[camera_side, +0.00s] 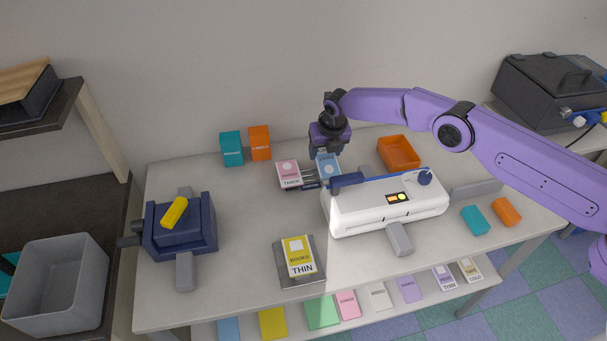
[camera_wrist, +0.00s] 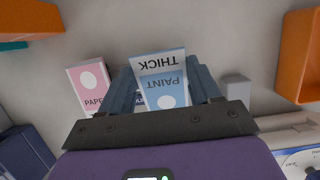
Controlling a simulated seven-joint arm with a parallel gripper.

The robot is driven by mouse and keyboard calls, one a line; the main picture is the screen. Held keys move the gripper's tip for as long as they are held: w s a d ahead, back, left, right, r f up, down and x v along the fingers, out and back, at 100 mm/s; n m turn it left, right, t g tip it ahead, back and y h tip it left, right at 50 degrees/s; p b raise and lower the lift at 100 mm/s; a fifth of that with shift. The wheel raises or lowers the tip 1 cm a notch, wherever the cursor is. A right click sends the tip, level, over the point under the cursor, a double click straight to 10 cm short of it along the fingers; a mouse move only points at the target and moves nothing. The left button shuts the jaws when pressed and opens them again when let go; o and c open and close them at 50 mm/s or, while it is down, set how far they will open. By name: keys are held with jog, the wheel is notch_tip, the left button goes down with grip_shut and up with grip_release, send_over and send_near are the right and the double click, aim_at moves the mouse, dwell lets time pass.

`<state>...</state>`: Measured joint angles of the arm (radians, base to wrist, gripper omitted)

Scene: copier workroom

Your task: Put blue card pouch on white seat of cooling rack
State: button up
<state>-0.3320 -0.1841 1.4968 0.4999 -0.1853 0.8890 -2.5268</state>
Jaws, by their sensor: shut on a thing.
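The blue card pouch (camera_side: 328,166), with a pale circle, is under my gripper (camera_side: 327,152) behind the white laminator. The white seat is not clearly visible; whether the blue pouch touches the rack I cannot tell.
The white laminator (camera_side: 385,208) stands close in front. An orange tray (camera_side: 398,152) is at the right rear. Teal (camera_side: 231,149) and orange (camera_side: 259,143) boxes stand at the back. A yellow pouch (camera_side: 299,256) lies on a grey stand. A navy device (camera_side: 182,232) is at left.

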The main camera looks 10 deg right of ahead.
jog(key=shift+f, duration=0.25)
jog(key=o, duration=1.2)
jog(key=shift+o, duration=0.2)
jog(key=shift+r, duration=0.1)
jog(key=v, duration=1.7)
jog(key=shift+s+r, duration=0.15)
